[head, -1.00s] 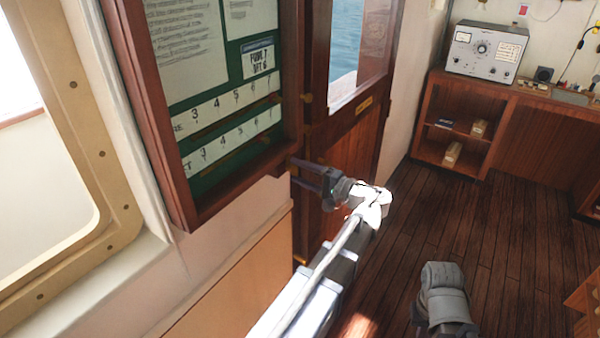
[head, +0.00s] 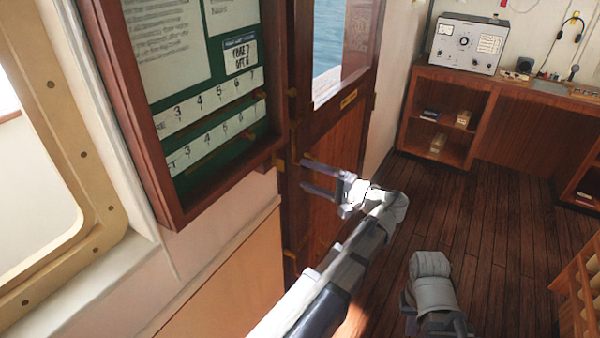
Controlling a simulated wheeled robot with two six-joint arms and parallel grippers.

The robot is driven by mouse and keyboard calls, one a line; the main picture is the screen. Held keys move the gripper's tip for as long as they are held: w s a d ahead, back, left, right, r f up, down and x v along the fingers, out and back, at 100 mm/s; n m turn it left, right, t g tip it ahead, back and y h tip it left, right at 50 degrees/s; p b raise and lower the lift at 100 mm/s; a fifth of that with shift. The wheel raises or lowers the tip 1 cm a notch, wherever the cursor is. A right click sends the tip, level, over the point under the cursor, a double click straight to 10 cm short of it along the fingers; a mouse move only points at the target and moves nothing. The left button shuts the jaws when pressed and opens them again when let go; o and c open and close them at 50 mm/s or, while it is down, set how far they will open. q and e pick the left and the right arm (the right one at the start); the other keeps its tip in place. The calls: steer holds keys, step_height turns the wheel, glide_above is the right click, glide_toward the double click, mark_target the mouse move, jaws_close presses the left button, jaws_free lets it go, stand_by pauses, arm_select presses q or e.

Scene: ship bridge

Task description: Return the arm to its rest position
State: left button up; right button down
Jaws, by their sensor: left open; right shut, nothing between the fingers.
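My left gripper (head: 306,176) is at the end of the arm that rises from the bottom middle of the head view. Its two fingers are apart and empty. They point left in front of the wooden door (head: 335,215), just right of the lower right corner of the framed notice board (head: 225,180). My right gripper (head: 436,322) is low at the bottom edge, over the floor. It holds nothing, and its fingers are partly cut off by the picture edge.
A window frame (head: 112,225) is at the left. A wooden shelf unit (head: 480,88) with a grey instrument (head: 466,44) stands at the back right. A wooden rack (head: 575,305) is at the lower right. The plank floor (head: 490,220) between is clear.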

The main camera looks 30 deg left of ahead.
arm_select(q)
steer(key=shift+d, duration=0.2)
stand_by(0.3)
steer(key=s+d+f+m+h, duration=0.1)
steer(key=s+f+h, duration=0.1)
steer(key=f, duration=0.2)
steer(key=s+d+f+h, duration=0.2)
steer(key=f+h, duration=0.1)
steer(key=f, duration=0.2)
steer(key=s+d+f+m+g+h, duration=0.1)
steer(key=s+d+f+h, duration=0.5)
steer(key=d, duration=0.3)
steer(key=s+d+f+h, duration=0.5)
steer(key=s+d+f, duration=0.1)
steer(key=d, duration=0.4)
steer(key=shift+f+m+g+h, duration=0.4)
steer(key=shift+f, duration=0.05)
steer(key=shift+d, duration=0.1)
